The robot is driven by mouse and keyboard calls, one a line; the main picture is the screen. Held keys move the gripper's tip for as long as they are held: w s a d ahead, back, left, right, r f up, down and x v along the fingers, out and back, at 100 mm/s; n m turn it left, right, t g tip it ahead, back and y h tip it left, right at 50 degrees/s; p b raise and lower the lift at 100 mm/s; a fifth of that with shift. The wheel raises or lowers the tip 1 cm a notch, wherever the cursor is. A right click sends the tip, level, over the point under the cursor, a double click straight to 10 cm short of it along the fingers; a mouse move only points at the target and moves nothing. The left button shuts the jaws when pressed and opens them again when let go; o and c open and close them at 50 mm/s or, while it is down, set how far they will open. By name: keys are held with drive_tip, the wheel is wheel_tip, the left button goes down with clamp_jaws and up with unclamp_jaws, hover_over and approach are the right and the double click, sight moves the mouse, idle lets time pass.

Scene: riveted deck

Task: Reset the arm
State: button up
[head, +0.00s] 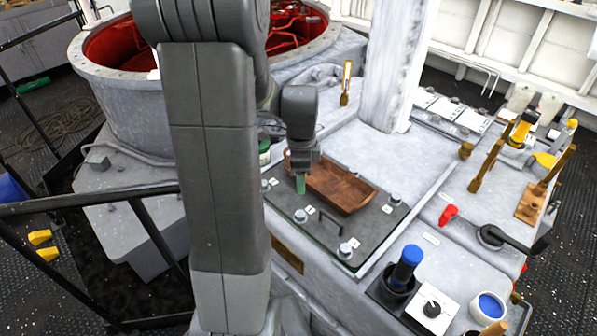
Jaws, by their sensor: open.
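My gripper (301,184) hangs over the left part of a dark panel, just in front of a brown wooden tray (345,190). Its green fingertips point down. The gap between the fingers is hard to make out at this size, and nothing shows held in them. The upper part of my arm blocks the left middle of the view.
The dark panel (325,238) carries several knobs and a handle. A white column (398,65) rises behind the tray. Wooden levers, a blue-topped cylinder (407,263) and a white dial box (432,307) stand at right. A black railing (90,200) crosses the left.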

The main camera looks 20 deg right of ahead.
sight(300, 213)
drive_tip(key=shift+f, duration=0.15)
wheel_tip(300, 213, down, 14)
drive_tip(key=shift+r, duration=0.2)
idle(0.5)
drive_tip(key=shift+s+f, duration=0.1)
drive_tip(key=shift+f, duration=0.1)
drive_tip(key=shift+r+n+p, duration=0.3)
drive_tip(key=shift+n+p, duration=0.1)
drive_tip(key=shift+p, duration=0.05)
drive_tip(key=n+p, duration=0.2)
drive_tip(key=n, duration=0.1)
drive_tip(key=shift+r, duration=0.1)
drive_tip(key=n+p, duration=0.3)
drive_tip(key=p, duration=0.1)
drive_tip(key=shift+n, duration=0.4)
drive_tip(key=shift+r, duration=0.15)
drive_tip(key=shift+r+b, duration=0.4)
drive_tip(key=shift+r, duration=3.1)
